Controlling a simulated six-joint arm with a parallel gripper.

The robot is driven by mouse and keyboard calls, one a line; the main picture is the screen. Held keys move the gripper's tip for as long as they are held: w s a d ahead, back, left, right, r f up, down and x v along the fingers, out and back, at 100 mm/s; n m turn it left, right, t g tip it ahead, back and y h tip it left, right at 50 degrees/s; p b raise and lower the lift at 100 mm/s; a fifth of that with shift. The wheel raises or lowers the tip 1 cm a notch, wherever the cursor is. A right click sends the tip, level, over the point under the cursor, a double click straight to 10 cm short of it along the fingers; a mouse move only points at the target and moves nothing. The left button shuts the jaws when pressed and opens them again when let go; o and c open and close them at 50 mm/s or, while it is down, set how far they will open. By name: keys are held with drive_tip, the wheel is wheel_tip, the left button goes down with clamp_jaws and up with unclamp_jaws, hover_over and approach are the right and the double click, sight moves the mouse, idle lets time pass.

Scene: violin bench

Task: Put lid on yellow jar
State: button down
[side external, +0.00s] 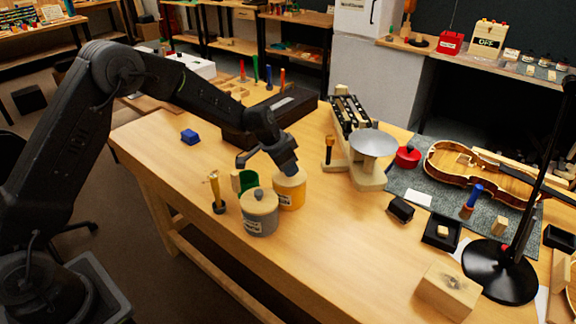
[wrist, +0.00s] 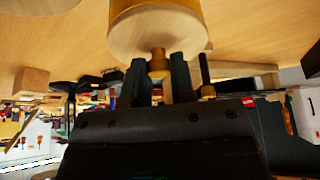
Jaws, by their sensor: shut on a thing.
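The yellow jar (side external: 289,198) stands upright on the bench, just right of the grey jar. A pale wooden lid (wrist: 157,35) is at the jar's mouth; in the side view it shows only partly under my gripper. The jar's yellow wall shows behind the lid in the wrist view (wrist: 122,6). My gripper (wrist: 159,66) points down over the jar and is shut on the lid's small yellow-brown knob (wrist: 158,60). I cannot tell whether the lid rests fully on the rim or sits slightly above it.
A grey jar (side external: 259,222) with its own wooden lid stands close in front. A green object (side external: 248,180) and a small wooden-topped tool (side external: 217,193) are to the left. A dark box (side external: 240,132) is behind; a scale (side external: 373,143) is right. Bench front right of the jars is clear.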

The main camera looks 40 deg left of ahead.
drive_tip(key=shift+c, duration=2)
unclamp_jaws()
drive_tip(key=shift+r, duration=3.55)
clamp_jaws()
drive_tip(key=shift+f, duration=0.35)
